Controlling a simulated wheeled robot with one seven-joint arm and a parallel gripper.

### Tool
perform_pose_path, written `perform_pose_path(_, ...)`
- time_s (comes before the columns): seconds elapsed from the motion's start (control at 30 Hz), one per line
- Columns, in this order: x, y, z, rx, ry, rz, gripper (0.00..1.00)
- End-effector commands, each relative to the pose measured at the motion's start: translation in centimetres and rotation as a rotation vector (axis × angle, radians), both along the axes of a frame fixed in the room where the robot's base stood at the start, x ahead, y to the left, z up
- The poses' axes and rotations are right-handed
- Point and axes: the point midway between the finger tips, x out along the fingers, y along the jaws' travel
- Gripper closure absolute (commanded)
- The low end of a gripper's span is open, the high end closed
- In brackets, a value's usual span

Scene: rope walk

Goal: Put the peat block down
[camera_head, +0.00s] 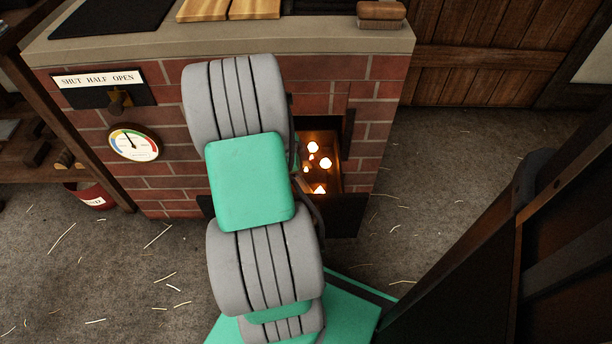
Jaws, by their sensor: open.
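My grey and green arm (250,180) reaches up the middle of the view to the front of the brick stove (360,130). My gripper is not visible; the arm hides the place where its end would be. No block that I can surely call the peat block shows. The open firebox (325,150) in the stove front shows to the right of the arm, with several glowing embers inside. Its left part is hidden by the arm. A dark open door or plate (345,213) stands at its lower edge.
A round gauge (134,142) and a lever plate marked SHUT HALF OPEN (100,80) are on the stove front. A brown block-like thing (381,14) lies on the stove top. Wooden shelves (60,160) and a red bucket (92,196) stand left. Straw-strewn floor (440,150) is clear at right.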

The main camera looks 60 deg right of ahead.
Motion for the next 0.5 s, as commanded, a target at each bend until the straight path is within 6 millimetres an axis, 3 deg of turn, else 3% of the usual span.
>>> perform_pose_path(0.4, 3.2, 1.5, 9.0, -0.002, -0.002, 0.002, 0.26)
perform_pose_path(0.5, 3.8, 1.9, 10.4, -0.002, -0.001, 0.002, 0.26)
